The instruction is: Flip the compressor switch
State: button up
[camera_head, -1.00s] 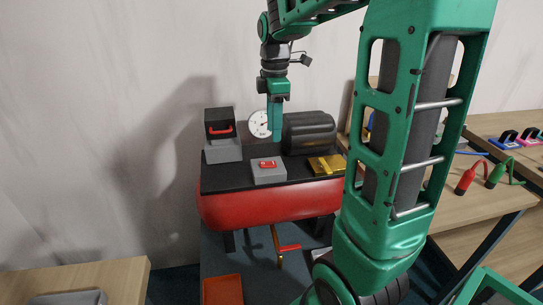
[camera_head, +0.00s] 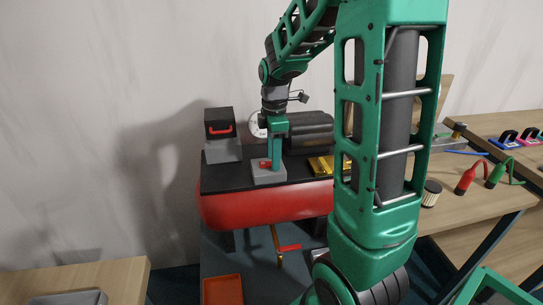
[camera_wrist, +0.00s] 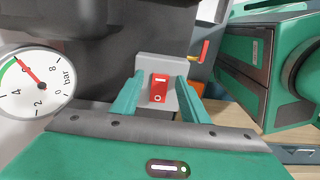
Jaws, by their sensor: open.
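The compressor is a red tank with a black top plate (camera_head: 222,182). On it stands a grey switch box (camera_head: 268,177) with a red switch (camera_head: 265,163), partly hidden by my gripper (camera_head: 274,166) in the head view. In the wrist view the red rocker switch (camera_wrist: 159,88) sits on the grey box (camera_wrist: 158,65), with a white line and circle mark on its face. My gripper (camera_wrist: 159,96) is open, pointing down, with one green finger on each side of the switch. I cannot tell whether the fingers touch it.
A pressure gauge (camera_wrist: 35,82) stands beside the switch. A box with a red handle (camera_head: 220,130), a black motor cylinder (camera_head: 311,132) and a yellow block (camera_head: 322,164) surround it on the compressor. A workbench (camera_head: 470,205) with red and green tools is at right.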

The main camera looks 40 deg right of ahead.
aim_at(262, 163)
grip_shut()
jog(key=shift+w+a+r+g+h, duration=0.1)
jog(key=shift+w+a+g+h, duration=0.15)
jog(key=shift+h, duration=0.45)
jog(key=shift+w+a+r+g+h, duration=0.15)
jog(key=shift+g+h, duration=0.2)
jog(key=shift+h, duration=0.35)
jog(key=shift+s, duration=0.1)
grip_release()
jog(key=v, duration=1)
jog(key=shift+r, duration=0.35)
